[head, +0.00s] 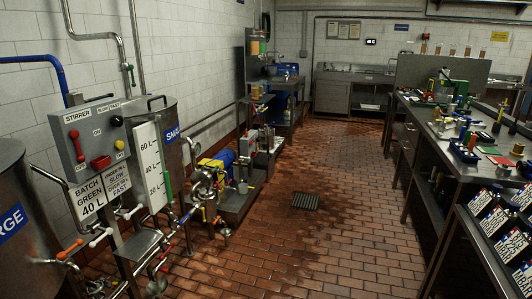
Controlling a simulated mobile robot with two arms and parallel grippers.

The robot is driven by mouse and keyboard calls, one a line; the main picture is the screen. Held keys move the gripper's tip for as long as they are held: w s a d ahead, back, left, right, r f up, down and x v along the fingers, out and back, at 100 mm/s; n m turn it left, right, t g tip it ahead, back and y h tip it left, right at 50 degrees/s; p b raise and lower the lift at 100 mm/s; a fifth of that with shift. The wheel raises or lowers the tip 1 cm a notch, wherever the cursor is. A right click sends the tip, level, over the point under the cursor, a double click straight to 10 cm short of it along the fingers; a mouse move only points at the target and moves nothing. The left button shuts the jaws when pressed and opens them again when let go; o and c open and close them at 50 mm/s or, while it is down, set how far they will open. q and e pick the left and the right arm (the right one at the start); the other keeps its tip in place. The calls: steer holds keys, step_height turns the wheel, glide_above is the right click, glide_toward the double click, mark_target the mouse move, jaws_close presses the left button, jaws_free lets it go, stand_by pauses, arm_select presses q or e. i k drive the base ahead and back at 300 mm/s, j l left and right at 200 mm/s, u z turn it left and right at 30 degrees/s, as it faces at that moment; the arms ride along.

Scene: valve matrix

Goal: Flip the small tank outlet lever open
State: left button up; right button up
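The small tank (172,112) is a steel cylinder at the left, behind the control box. Its blue label (171,134) is partly cut off by the level board. Several valve levers sit on the pipework in front of and below it. A green lever (168,190) stands upright near the level board's foot, and a blue lever (187,216) slants beside it. I cannot tell from this view which lever is the small tank's outlet, or its position. Neither gripper shows in the head view.
The large tank (25,255) stands at the left edge. The grey control box (95,138) and white level board (152,168) stand in front of the small tank. A blue pump (222,160) sits to the right. The brick floor (300,240) is clear up to the right-hand workbench.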

mark_target(186, 218)
steer(key=i+u, duration=0.25)
steer(key=i, duration=0.2)
steer(key=i+l+u, duration=0.15)
steer(key=i+u, duration=0.15)
steer(key=i, duration=0.2)
steer(key=i+l+u, duration=0.25)
steer(key=i, duration=0.15)
steer(key=i+l+u, duration=0.25)
steer(key=i, duration=0.2)
steer(key=i+l, duration=0.4)
steer(key=l, duration=0.2)
steer(key=i+l, duration=0.4)
steer(key=l, duration=0.2)
steer(key=i+l+z, duration=0.1)
steer(key=i+l, duration=0.3)
steer(key=l, duration=0.2)
